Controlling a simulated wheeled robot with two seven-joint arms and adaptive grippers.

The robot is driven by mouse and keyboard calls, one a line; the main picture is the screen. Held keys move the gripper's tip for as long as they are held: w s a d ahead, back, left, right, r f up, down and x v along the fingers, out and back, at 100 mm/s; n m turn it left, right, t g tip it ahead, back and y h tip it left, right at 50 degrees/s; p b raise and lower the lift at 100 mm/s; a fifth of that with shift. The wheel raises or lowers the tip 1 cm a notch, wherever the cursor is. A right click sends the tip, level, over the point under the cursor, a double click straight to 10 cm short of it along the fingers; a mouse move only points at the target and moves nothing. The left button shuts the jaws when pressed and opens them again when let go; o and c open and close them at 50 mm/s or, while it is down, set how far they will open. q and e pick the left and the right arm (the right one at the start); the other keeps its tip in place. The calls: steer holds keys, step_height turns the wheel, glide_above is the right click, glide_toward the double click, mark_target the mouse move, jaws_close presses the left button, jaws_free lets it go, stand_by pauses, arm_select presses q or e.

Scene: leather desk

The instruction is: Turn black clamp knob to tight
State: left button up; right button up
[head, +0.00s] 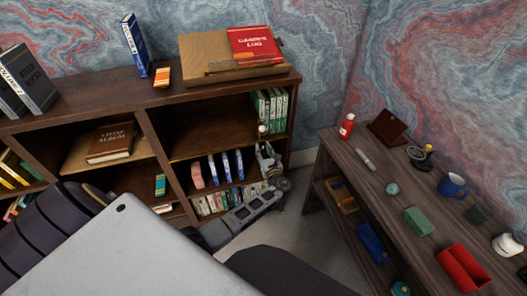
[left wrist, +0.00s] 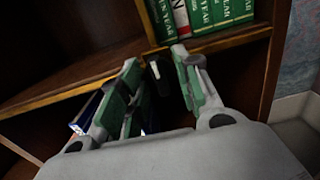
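My left gripper (head: 266,150) reaches up in front of the bookcase's right-hand compartments. In the left wrist view its two fingers (left wrist: 158,62) stand apart. A dark, narrow piece with a pale tip (left wrist: 156,68) shows between or behind them; it may be the black clamp knob, but I cannot tell, nor whether the fingers touch it. In the head view a small pale round end (head: 262,128) shows just above the fingertips, in front of the green books. No clamp can be made out clearly. My right gripper is not in view.
The wooden bookcase (head: 215,97) holds green books (head: 270,108) and blue-spined books (head: 226,167) close to the gripper. A dark wooden desk (head: 335,147) at right carries a red bottle (head: 347,126), a blue mug (head: 452,185) and a red box (head: 463,268). Bare floor lies between.

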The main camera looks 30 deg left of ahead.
arm_select(q)
steer(key=shift+s+d, duration=0.1)
steer(key=shift+d, duration=0.05)
steer(key=v, duration=1.1)
steer(key=shift+s+d, duration=0.25)
steer(key=shift+n, duration=0.3)
